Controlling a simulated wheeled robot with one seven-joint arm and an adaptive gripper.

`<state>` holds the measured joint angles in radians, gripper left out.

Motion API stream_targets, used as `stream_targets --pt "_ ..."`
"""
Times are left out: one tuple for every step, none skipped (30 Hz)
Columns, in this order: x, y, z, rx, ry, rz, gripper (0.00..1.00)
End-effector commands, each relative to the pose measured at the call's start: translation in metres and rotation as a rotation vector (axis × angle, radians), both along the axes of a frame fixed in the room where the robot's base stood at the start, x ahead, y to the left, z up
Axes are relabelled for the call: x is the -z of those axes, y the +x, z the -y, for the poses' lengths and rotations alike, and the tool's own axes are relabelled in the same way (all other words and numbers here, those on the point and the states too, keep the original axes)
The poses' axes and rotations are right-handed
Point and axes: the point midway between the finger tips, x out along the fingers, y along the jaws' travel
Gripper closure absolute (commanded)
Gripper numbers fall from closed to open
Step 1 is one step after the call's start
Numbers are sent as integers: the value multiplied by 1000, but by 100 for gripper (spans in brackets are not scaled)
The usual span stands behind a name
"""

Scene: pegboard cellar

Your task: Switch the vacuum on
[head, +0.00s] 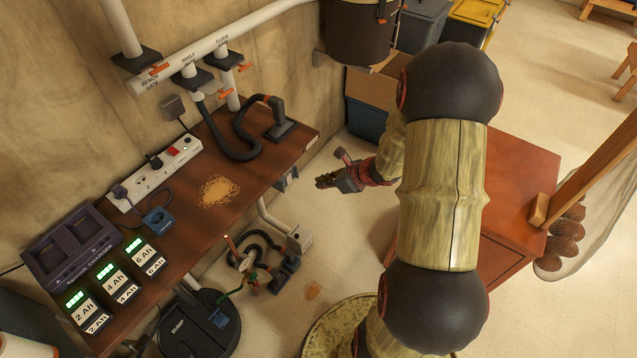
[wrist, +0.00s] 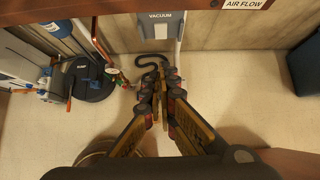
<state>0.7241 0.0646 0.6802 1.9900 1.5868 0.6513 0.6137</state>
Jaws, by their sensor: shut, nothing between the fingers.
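A plate lettered VACUUM (wrist: 160,17) shows at the top middle of the wrist view, on the wall side below the brown bench edge. A grey box (head: 287,179) sits under the front right part of the bench in the head view; I cannot tell whether it is the same fitting. No switch lever or its position can be made out clearly. My gripper (head: 322,182) is shut and empty, a little right of that grey box and apart from it. In the wrist view my gripper (wrist: 160,72) points toward the wall, below the VACUUM plate.
The bench (head: 250,165) holds a power strip (head: 150,175), a charger (head: 75,245), a black hose and sawdust. A round black sump lid (head: 198,325) and a valve with hoses stand on the floor below. A red-brown cabinet (head: 520,190) is at right. An AIR FLOW sign (wrist: 247,4) hangs at upper right.

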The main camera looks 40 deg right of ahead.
Motion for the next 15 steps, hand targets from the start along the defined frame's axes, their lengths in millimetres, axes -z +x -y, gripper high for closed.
stream_targets --pt "0 0 0 0 0 0 100" --pt "0 0 0 0 0 0 100" --pt "0 0 0 0 0 0 100" --pt "0 0 0 0 0 0 100" --pt "0 0 0 0 0 0 100" --pt "0 0 0 0 0 0 100" --pt "0 0 0 0 0 0 100" --pt "0 0 0 0 0 0 100" --pt "0 0 0 -1 0 -1 100" --pt "0 0 -1 -3 -1 -4 100" --pt "0 1 -1 -4 -2 -7 100" --pt "0 1 -2 -6 -4 -12 100" --pt "1 1 -2 -8 -5 -19 100" --pt "1 1 -2 -8 -8 -27 100" --pt "2 1 -3 -9 -13 -37 100"
